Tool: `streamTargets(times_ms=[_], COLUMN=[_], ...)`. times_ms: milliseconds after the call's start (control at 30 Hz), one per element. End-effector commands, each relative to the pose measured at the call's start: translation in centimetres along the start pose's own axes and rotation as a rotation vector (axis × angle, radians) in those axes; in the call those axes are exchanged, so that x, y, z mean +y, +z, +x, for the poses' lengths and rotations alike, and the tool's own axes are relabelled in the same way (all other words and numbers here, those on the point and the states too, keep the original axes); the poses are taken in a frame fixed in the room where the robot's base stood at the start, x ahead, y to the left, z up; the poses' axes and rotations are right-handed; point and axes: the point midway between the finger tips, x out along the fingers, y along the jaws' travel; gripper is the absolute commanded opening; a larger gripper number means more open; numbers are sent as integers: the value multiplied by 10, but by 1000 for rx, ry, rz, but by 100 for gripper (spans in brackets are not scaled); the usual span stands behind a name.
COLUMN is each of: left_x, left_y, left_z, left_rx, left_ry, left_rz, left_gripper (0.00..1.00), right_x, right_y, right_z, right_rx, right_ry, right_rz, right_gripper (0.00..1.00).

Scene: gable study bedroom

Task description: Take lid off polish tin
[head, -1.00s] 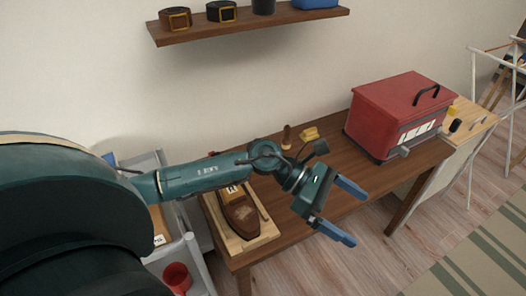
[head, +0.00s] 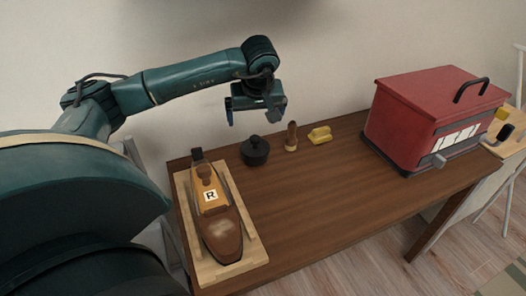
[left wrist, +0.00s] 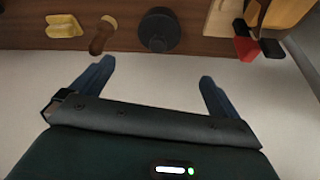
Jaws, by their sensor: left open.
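The polish tin (head: 254,152) is round and black, with a knobbed lid (head: 254,141) on top. It stands upright on the wooden table, towards the back wall. My left gripper (head: 256,112) is open and empty, pointing down above the tin with a visible gap. In the left wrist view, the tin (left wrist: 159,32) shows dark and round beyond the gap between the open fingers (left wrist: 156,74). My right gripper is not in view.
A wooden tray (head: 250,258) with a brown shoe (head: 217,225) lies left of the tin. A wooden-handled brush (head: 291,138) and a yellow block (head: 320,135) stand close to its right. A red box (head: 425,120) is further right. The table's middle is clear.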

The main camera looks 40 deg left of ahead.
Motion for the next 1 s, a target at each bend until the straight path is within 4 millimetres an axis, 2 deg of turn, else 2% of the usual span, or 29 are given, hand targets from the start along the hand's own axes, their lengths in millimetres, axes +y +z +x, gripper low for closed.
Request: streamTargets(times_ms=[400,633,900,1000], left_x=[1,2,5,6], left_y=[2,2,3,3], left_z=[69,86,125,130], left_rx=[-4,-3,-4,-3], left_ry=[-1,0,0,3], left_rz=[-1,0,-1,1], left_gripper=[100,100,100,100], right_x=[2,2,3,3], right_y=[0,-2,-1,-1], right_z=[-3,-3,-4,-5], right_rx=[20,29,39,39], right_ry=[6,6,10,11], right_rz=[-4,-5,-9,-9], right_gripper=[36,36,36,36])
